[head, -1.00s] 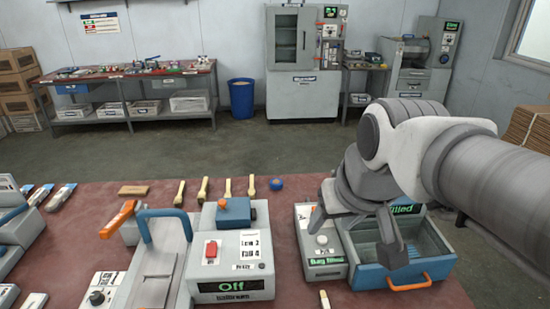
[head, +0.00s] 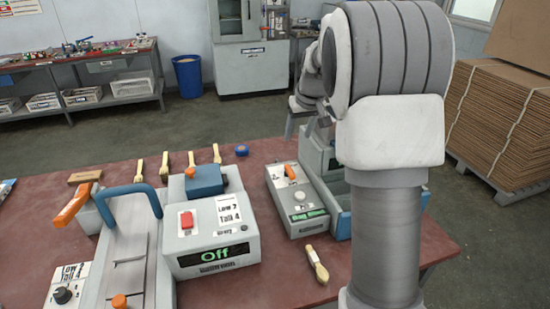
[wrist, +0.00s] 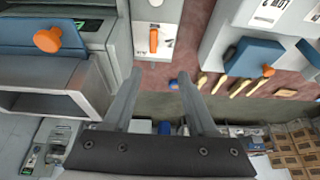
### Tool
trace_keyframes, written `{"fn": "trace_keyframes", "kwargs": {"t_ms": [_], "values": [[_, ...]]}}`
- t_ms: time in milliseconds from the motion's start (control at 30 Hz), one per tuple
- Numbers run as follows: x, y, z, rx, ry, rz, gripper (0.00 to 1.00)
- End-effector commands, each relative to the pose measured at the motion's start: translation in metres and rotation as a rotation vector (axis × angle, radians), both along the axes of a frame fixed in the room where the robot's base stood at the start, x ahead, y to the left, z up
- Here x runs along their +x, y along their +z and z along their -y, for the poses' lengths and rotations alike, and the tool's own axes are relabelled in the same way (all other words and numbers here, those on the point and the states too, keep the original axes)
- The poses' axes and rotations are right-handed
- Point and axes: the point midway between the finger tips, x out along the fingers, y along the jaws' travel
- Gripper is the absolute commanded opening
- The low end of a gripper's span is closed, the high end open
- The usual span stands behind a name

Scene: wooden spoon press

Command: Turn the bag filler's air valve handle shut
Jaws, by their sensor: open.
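The bag filler (head: 300,205) is a grey box near the table's right end, with a green-lettered display on its front. Its orange valve handle (head: 290,172) lies slanted across a white plate on the box's top, towards the back. In the wrist view the orange handle (wrist: 153,39) shows just beyond my fingertips, near the picture's top middle. My gripper (wrist: 161,75) is open, with nothing between its fingers, apart from the handle. In the head view my arm hides most of the gripper and part of the filler's blue bin (head: 340,215).
A grey machine (head: 212,235) reading "Off", with a blue top block, stands left of the filler. A brush (head: 317,264) lies in front of the filler, and several more lie behind the grey machine. Cardboard stacks (head: 510,125) stand at right, off the table.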

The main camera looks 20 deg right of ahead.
Motion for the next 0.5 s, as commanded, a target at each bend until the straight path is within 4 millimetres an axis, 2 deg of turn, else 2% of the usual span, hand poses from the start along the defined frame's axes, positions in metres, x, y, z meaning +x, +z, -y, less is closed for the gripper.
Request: {"fn": "trace_keyframes", "kwargs": {"t_ms": [33, 100, 367, 500], "values": [[0.008, -0.013, 0.005, -0.003, 0.000, -0.005, 0.57], [0.015, -0.022, 0.010, -0.007, 0.002, -0.007, 0.57], [0.027, -0.041, 0.016, -0.011, 0.003, -0.010, 0.57], [0.035, -0.063, 0.016, -0.012, 0.005, -0.012, 0.57]]}}
